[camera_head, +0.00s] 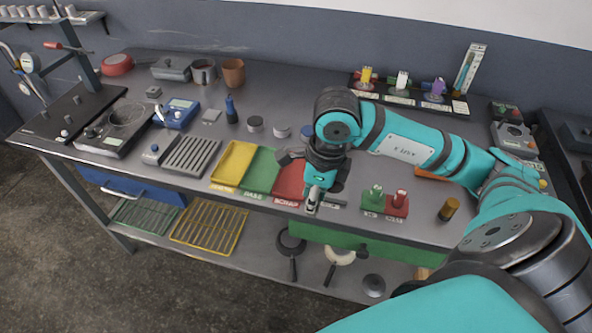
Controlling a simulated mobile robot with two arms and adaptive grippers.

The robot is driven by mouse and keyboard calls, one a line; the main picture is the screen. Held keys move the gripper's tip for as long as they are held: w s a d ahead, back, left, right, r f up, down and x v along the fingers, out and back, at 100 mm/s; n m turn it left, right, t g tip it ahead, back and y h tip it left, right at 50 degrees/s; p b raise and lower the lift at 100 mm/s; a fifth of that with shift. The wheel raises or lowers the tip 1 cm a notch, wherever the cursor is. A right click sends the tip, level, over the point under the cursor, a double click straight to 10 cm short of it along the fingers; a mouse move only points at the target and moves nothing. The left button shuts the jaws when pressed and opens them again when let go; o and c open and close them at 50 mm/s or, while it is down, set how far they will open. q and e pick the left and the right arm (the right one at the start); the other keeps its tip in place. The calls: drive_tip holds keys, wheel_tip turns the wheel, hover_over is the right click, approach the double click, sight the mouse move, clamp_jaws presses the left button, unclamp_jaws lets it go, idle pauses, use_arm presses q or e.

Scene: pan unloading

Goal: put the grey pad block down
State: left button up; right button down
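My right gripper (312,200) comes in from the right on a teal arm and hangs above the front edge of the bench, by the red tray (289,182). A small light-grey piece shows at its lower end; I cannot tell whether this is a fingertip or the grey pad block held in it. Whether the fingers are open or shut is unclear at this size. Two small grey blocks lie on the bench to the left, a paler one (211,116) and a darker one (154,92); I cannot tell if either is the pad block. My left gripper is not in view.
A yellow tray (234,163) and a green tray (262,171) lie left of the red one. A grey ribbed plate (190,155) sits further left. A green and red block stand (385,203) is right of the gripper. Pans (290,243) are on the lower shelf.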

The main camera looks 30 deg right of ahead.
drive_tip(key=w+d+p, duration=0.1)
drive_tip(key=w, duration=0.3)
drive_tip(key=w+d+f+p, duration=0.1)
drive_tip(key=w+d+p, duration=0.1)
drive_tip(key=w, duration=0.3)
drive_tip(key=w+d+p, duration=0.2)
drive_tip(key=w, duration=0.3)
drive_tip(key=shift+w+d+f, duration=0.15)
drive_tip(key=shift+d, duration=0.05)
drive_tip(key=shift+w+f+p, duration=0.15)
drive_tip(key=shift+f+p, duration=0.05)
drive_tip(key=shift+p, duration=0.15)
wheel_tip(320, 180, down, 2)
drive_tip(key=shift+f+p, duration=0.25)
drive_tip(key=shift+p, duration=0.4)
drive_tip(key=shift+d+f, duration=0.1)
drive_tip(key=shift+f, duration=0.2)
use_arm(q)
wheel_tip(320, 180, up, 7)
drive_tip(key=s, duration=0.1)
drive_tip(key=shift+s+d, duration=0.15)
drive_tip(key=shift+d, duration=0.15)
use_arm(e)
drive_tip(key=shift+f, duration=0.1)
drive_tip(key=shift+f, duration=0.15)
drive_tip(key=c, duration=1.1)
unclamp_jaws()
